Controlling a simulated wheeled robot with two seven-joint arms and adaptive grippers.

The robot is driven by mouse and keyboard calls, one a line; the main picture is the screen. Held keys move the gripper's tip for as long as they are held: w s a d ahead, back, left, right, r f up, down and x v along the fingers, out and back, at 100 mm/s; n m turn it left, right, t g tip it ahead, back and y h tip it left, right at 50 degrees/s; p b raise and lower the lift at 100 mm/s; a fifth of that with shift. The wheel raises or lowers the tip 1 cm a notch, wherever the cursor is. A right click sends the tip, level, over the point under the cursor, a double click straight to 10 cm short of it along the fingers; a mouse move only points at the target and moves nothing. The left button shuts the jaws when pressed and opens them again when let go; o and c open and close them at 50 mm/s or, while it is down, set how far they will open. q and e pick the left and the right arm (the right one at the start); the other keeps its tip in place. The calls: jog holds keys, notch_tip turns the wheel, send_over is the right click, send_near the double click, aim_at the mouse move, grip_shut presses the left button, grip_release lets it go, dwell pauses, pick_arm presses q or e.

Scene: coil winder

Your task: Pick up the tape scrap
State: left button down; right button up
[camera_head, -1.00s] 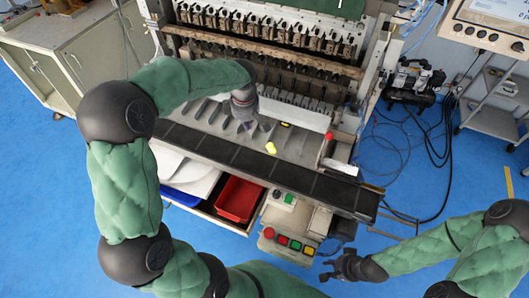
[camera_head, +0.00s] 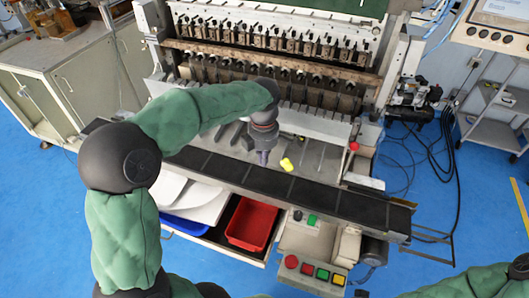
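A small yellow piece (camera_head: 287,164), which looks like the tape scrap, lies on the grey metal bed of the coil winder (camera_head: 318,156), just behind the dark front strip. My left gripper (camera_head: 263,157) points down just to the left of the yellow piece, close to it but apart in the picture. Its fingers look narrow from this angle, so their opening is unclear, and I see nothing held. Of my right gripper (camera_head: 361,293), only a dark bit shows at the bottom edge.
The winder's row of heads (camera_head: 270,75) stands close behind my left gripper. A red-topped knob (camera_head: 354,146) is at the bed's right end. In front are an open drawer with a red bin (camera_head: 252,224) and a button panel (camera_head: 313,272).

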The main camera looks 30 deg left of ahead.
aim_at(285, 164)
pick_arm(q)
notch_tip(285, 164, down, 4)
jog(key=shift+r+b, duration=0.15)
jog(key=shift+b, duration=0.4)
jog(key=shift+w+d+r+b, duration=0.15)
jog(key=shift+w+d+b, duration=0.2)
jog(key=shift+w+d, duration=1)
jog(key=shift+d, duration=0.15)
jog(key=shift+r, duration=0.1)
jog(key=shift+w+d+r+p, duration=0.1)
jog(key=shift+w+d+p, duration=0.45)
jog(key=shift+d+p, duration=0.15)
jog(key=shift+w+d, duration=0.25)
jog(key=shift+a, duration=0.1)
